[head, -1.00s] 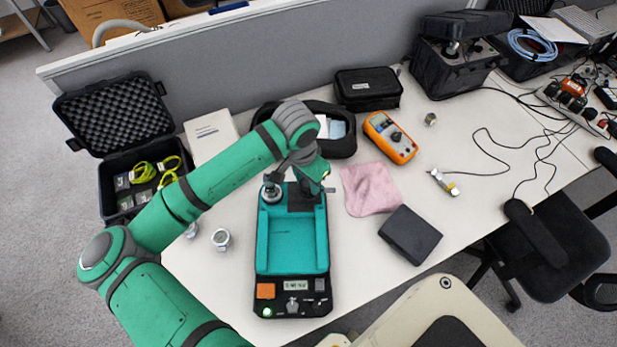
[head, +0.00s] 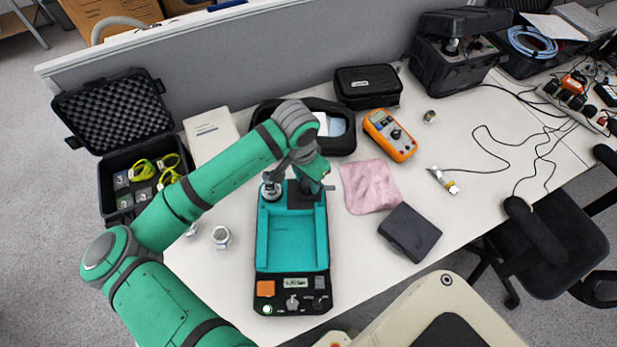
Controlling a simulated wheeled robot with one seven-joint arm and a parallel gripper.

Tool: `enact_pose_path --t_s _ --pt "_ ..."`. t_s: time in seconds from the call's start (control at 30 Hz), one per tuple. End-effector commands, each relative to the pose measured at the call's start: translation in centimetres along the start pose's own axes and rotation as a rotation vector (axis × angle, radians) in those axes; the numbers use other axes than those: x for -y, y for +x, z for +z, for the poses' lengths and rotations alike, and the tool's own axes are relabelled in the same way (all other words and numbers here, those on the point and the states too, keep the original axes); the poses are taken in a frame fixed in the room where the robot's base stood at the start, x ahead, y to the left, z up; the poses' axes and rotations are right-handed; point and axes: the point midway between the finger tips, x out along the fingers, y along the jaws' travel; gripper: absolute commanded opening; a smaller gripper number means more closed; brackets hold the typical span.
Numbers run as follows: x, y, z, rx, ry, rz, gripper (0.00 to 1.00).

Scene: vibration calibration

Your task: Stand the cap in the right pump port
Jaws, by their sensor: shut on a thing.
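The pump (head: 292,245) is a teal and black unit with a display and buttons at its near end, standing on the white table. A round silver fitting (head: 271,193) sits upright at its far left corner, where the left port seems to be. My gripper (head: 317,187) is low over the far right corner, by the right port. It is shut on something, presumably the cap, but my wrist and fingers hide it. I cannot tell whether the held thing touches the port, which is also hidden.
Two silver round fittings (head: 221,237) stand left of the pump. A pink cloth (head: 369,187), a black box (head: 409,232) and an orange meter (head: 389,136) lie to the right. A black pouch (head: 340,142) and white box (head: 211,132) are behind.

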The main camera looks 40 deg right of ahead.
Motion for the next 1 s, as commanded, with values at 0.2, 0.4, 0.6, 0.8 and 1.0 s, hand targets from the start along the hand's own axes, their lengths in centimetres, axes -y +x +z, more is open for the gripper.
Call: enact_pose_path --t_s 0.2,0.4,0.6,0.8,1.0 --pt "0.1 0.0 0.0 0.000 -0.001 -0.001 0.40" --pt "-0.1 0.0 -0.1 0.000 0.002 -0.001 0.54" --pt "-0.1 -0.2 -0.2 0.000 0.004 0.000 0.54" --pt "-0.2 -2.4 -0.3 -0.002 0.007 -0.001 0.54" --pt "-0.3 -6.3 -0.3 -0.002 0.007 -0.002 0.54"
